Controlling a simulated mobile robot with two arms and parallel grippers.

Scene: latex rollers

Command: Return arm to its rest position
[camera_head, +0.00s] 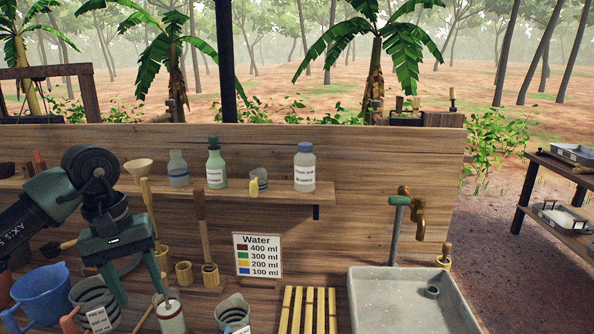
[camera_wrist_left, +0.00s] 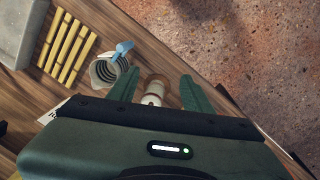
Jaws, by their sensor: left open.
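My left arm (camera_head: 45,215) comes in from the left in the head view. Its green left gripper (camera_head: 141,296) points down over the workbench, fingers apart and nothing seen between them. My right gripper is not in view.
Around the gripper are a blue jug (camera_head: 42,292), a striped cup (camera_head: 92,296) and another measuring cup (camera_head: 233,312). A shelf (camera_head: 225,202) with bottles is behind. A slatted rack (camera_head: 308,310) and a sink (camera_head: 400,300) lie to the right.

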